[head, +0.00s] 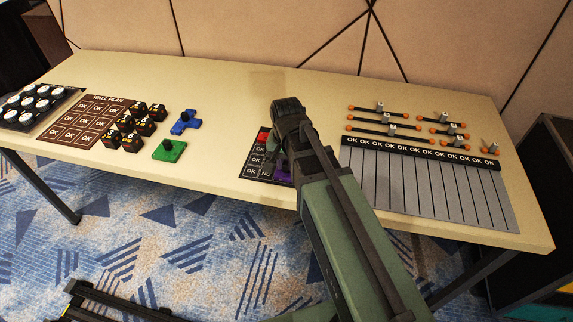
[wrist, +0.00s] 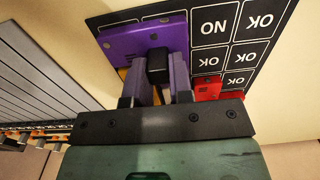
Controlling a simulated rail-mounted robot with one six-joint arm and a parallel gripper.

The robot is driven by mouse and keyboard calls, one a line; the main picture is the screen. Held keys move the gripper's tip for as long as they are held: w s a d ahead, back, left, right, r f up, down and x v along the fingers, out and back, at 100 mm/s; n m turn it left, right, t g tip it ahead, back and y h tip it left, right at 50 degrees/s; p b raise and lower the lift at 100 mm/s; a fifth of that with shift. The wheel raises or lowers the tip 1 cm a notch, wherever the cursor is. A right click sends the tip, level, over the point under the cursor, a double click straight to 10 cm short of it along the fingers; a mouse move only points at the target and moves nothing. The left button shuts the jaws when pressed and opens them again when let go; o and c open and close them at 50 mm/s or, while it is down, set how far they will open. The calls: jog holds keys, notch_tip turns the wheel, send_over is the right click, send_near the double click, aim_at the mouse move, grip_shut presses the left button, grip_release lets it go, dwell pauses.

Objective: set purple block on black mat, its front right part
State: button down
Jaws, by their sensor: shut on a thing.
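The purple block (wrist: 140,38) is over the front right part of the black mat (wrist: 108,17), next to a cell marked "NO". I cannot tell whether it rests flat on the mat or hangs just above it. My gripper (wrist: 160,72) is shut on the block, its fingers on either side of a dark raised part. In the head view, my arm hides most of the gripper and the mat's right side; only a bit of the purple block (head: 282,173) shows. A red block (head: 263,136) lies at the mat's back left.
A small yellow-orange patch (wrist: 123,75) shows beside my fingers. A green block (head: 169,150) and a blue block (head: 185,123) lie left of the mat. Dark cubes (head: 140,122) stand farther left. A grey slatted panel (head: 430,185) with sliders behind it lies right.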

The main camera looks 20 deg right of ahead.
aim_at(287, 162)
jog(key=shift+f, duration=0.25)
jog(key=c, duration=1)
grip_release()
jog(key=shift+r, duration=0.1)
notch_tip(287, 162, up, 13)
jog(key=p, duration=1.3)
jog(key=s+n, duration=0.4)
jog(key=s, duration=0.1)
jog(key=s+n, duration=0.1)
jog(key=s, duration=0.2)
jog(key=shift+s+f+n+b, duration=0.1)
jog(key=shift+f+n+b, duration=0.25)
jog(key=shift+n+b, duration=0.05)
